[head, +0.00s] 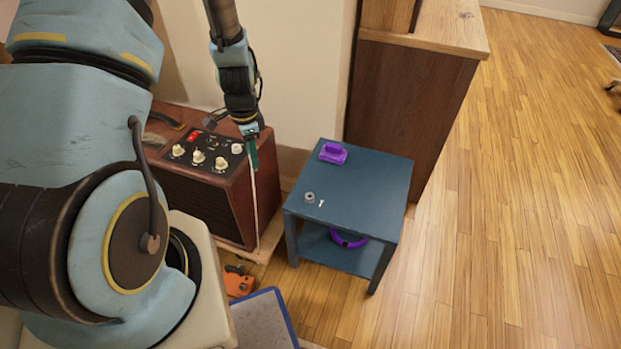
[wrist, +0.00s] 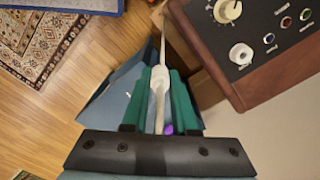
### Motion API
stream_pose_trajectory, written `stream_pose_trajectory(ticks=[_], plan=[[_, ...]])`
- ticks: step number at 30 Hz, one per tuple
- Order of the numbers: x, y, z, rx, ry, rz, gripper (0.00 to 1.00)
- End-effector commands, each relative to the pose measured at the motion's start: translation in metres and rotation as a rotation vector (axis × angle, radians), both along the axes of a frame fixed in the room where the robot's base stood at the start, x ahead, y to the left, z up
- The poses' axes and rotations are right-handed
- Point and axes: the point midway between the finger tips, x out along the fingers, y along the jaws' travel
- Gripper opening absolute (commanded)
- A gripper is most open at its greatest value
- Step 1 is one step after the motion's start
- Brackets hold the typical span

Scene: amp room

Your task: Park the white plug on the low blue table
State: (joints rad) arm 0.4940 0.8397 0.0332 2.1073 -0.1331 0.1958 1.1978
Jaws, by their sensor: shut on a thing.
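The white plug (wrist: 159,80) is between the green fingers of my gripper (wrist: 160,95) in the wrist view, with a thin white cable running from it. In the head view my gripper (head: 252,150) points down beside the amp's right end, and the white cable (head: 256,205) hangs below it. The plug itself is hard to make out there. The low blue table (head: 380,180) stands to the right of my gripper, apart from it. Part of the table (wrist: 108,103) shows behind the fingers in the wrist view.
The table top carries a purple object (head: 333,153), a small grey round piece (head: 309,197) and a tiny white piece (head: 321,203); its front middle is clear. A purple ring (head: 348,239) lies on the shelf below. The brown amp (head: 205,200) and a wooden cabinet (head: 405,110) stand close by.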

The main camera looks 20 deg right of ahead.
Motion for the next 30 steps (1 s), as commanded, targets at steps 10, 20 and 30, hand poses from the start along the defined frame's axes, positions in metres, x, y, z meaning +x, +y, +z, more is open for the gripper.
stream_pose_trajectory(ticks=[10,20,30], plan=[[-0.040,-0.122,-0.056,0.000,-0.001,-1.013,0.00],[-0.048,-0.141,-0.064,0.002,0.000,-1.181,0.00],[-0.048,-0.140,-0.091,0.002,0.000,-1.177,0.00]])
